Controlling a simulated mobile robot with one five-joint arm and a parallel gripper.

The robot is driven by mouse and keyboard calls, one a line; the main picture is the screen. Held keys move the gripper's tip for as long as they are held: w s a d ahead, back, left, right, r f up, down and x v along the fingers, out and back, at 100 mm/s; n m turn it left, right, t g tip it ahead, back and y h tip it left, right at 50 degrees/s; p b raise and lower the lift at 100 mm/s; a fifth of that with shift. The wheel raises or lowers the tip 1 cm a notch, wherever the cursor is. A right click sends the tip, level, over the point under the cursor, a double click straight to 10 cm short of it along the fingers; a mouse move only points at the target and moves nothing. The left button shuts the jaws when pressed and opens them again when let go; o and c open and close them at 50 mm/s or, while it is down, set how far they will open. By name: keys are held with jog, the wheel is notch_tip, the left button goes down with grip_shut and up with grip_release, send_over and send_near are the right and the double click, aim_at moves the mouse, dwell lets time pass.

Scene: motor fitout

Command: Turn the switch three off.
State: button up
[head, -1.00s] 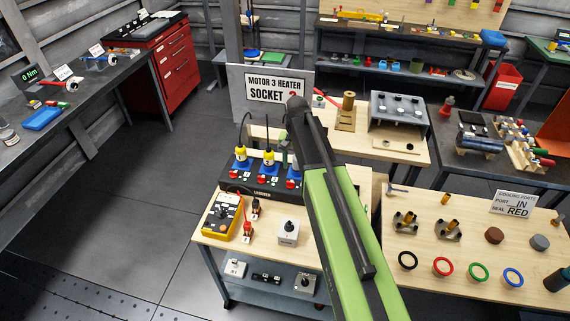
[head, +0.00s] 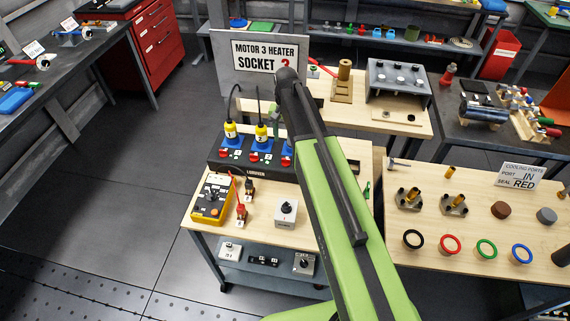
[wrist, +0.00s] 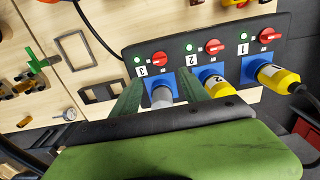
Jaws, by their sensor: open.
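Switch three is a red round knob (wrist: 160,58) on the dark socket panel (wrist: 262,28), beside the label 3 and a green lamp (wrist: 138,71). Below it in the wrist view, a grey plug (wrist: 162,97) sits in blue socket 3. My gripper (wrist: 160,84) is open. Its green fingers reach toward the panel on either side of socket 3, with the knob just beyond their tips. I cannot tell whether they touch anything. In the head view my arm hides the gripper and part of the panel (head: 222,167).
Red switches two (wrist: 213,46) and one (wrist: 267,34) sit to the right, with yellow plugs two (wrist: 217,85) and one (wrist: 280,78) below them. A yellow meter (head: 211,198) and a grey switch box (head: 286,213) stand on the bench in front. A sign (head: 268,59) stands behind.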

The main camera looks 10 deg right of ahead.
aim_at(286, 159)
notch_tip(286, 159, down, 11)
jog(key=b, duration=0.9)
jog(key=shift+f+b, duration=0.2)
jog(key=shift+b, duration=0.2)
jog(key=shift+r, duration=0.1)
grip_shut()
